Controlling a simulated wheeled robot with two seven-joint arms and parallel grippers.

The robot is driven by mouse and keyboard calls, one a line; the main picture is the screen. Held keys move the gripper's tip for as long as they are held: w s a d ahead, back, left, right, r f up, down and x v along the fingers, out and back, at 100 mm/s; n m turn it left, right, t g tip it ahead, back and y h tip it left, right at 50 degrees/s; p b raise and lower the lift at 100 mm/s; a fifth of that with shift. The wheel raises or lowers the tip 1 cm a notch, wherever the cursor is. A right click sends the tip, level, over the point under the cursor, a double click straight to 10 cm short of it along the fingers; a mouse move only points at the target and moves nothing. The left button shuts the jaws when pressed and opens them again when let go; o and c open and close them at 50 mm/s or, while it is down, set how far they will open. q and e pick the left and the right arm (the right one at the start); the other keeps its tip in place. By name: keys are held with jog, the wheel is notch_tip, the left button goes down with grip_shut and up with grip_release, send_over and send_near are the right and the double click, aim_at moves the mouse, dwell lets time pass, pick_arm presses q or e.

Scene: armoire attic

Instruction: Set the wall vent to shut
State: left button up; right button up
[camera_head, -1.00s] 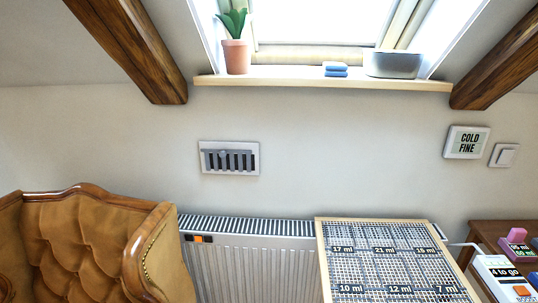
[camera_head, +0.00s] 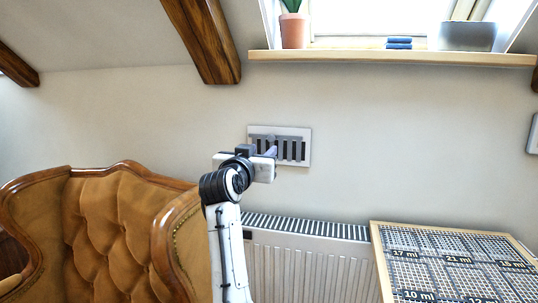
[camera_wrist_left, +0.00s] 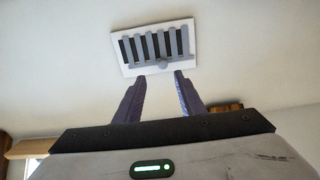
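The wall vent (camera_head: 297,150) is a pale rectangular plate with dark vertical slots and grey slats on the wall above the radiator. Dark gaps show between the slats. My left gripper (camera_head: 273,152) is in front of the vent's left half and hides part of it. Whether a fingertip touches the vent is unclear. My right gripper is out of view.
A brown tufted armchair (camera_head: 115,225) stands at left. A white radiator (camera_head: 310,265) is below the vent, with a gridded board (camera_head: 455,265) at right. A window sill (camera_head: 390,58) holds a potted plant, blue items and a grey container. Wall around the vent is bare.

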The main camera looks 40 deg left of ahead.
aim_at(271, 138)
pick_arm(q)
jog(key=x, duration=1)
jog(key=shift+a+r, duration=0.35)
jog(key=shift+r, duration=0.05)
grip_shut()
